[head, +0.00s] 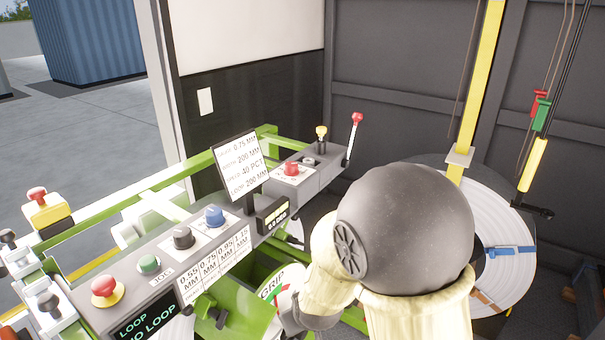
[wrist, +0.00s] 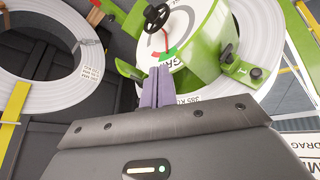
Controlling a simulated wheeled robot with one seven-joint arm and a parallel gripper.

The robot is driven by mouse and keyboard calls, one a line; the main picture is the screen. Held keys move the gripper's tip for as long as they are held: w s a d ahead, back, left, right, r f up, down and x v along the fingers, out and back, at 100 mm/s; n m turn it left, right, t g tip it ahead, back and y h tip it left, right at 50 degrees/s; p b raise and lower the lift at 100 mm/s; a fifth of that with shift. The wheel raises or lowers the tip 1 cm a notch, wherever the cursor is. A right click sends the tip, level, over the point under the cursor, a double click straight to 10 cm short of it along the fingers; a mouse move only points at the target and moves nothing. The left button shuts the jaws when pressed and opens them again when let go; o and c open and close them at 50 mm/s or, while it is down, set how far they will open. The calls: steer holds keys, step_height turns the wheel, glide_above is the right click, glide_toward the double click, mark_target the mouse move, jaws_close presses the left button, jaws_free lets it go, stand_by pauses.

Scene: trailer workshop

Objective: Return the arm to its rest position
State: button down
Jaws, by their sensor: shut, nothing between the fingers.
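My arm (head: 405,230) fills the lower right of the head view, with a dark rounded joint and cream links. It is bent in front of the green machine, and its far end hides my gripper there. In the wrist view my gripper (wrist: 160,72) shows as two grey-purple fingers pressed together, with nothing between them. The fingertips point at the white dial marked GRIP (wrist: 175,50) on the green machine part. I cannot tell whether they touch it.
A control panel (head: 130,290) with buttons and knobs runs along the left. A lever with a red knob (head: 357,118) stands behind it. A large white coil (head: 515,265) is at the right, near a yellow post (head: 480,80).

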steer(key=s+d+r+m+g, duration=0.1)
steer(key=s+d+r+m, duration=0.2)
steer(key=d, duration=0.4)
steer(key=s+d+r+m+g+h+p, duration=0.1)
steer(key=s+d+r+m+g, duration=0.1)
steer(key=s+d, duration=0.4)
steer(key=shift+s+d+r+m, duration=0.25)
steer(key=shift+d+r+m, duration=0.15)
steer(key=shift+d+r, duration=0.55)
steer(key=shift+d+f, duration=0.15)
steer(key=shift+f, duration=0.05)
